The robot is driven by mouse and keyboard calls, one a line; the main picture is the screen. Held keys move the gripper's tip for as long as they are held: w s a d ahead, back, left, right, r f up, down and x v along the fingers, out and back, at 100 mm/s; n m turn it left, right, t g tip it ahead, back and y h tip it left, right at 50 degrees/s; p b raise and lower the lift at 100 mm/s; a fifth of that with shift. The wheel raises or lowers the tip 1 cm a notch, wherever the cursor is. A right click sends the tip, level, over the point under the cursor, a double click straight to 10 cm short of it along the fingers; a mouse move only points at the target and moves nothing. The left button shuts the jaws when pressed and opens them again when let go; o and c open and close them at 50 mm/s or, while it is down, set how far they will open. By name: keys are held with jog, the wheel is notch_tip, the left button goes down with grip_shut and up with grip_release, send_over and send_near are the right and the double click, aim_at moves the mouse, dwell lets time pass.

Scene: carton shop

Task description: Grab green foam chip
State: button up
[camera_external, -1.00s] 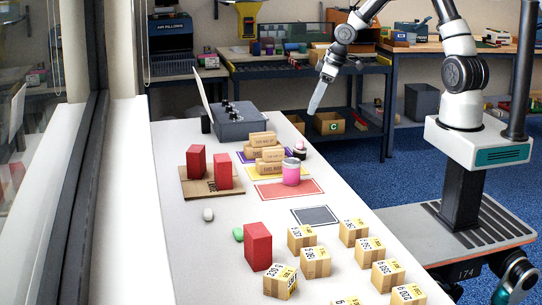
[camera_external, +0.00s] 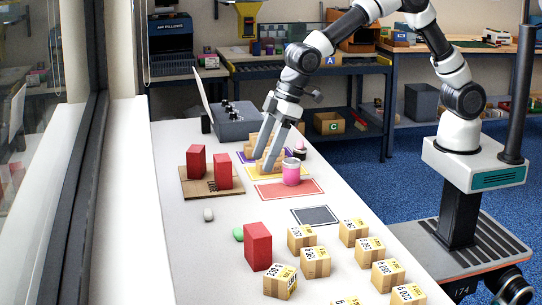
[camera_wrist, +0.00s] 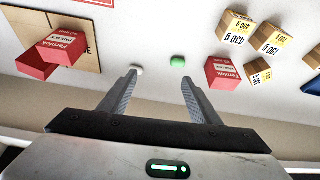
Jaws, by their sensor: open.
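The green foam chip (camera_external: 238,234) lies on the white table, just left of a standing red box. In the wrist view the green chip (camera_wrist: 178,61) lies beyond my fingertips, above the right one. My gripper (camera_external: 267,152) is open and empty, above the table near the stacked cartons at the back. In the wrist view both fingers of my gripper (camera_wrist: 158,74) are spread apart with nothing between them. A pale grey chip (camera_external: 208,215) lies to the green one's left and farther back; it also shows by the left fingertip in the wrist view (camera_wrist: 137,70).
A red box (camera_external: 258,247) stands close to the green chip. Two more red boxes (camera_external: 222,172) stand on a cardboard sheet (camera_external: 200,188). Several small cartons (camera_external: 316,262) fill the front right. The table's left front is clear.

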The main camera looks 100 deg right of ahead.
jog(key=a, duration=0.5)
send_near(242, 230)
jog(key=shift+n, duration=0.3)
jog(key=x, duration=0.8)
jog(key=shift+d+f, duration=0.1)
jog(key=shift+f, duration=0.05)
jog(key=c, duration=1.1)
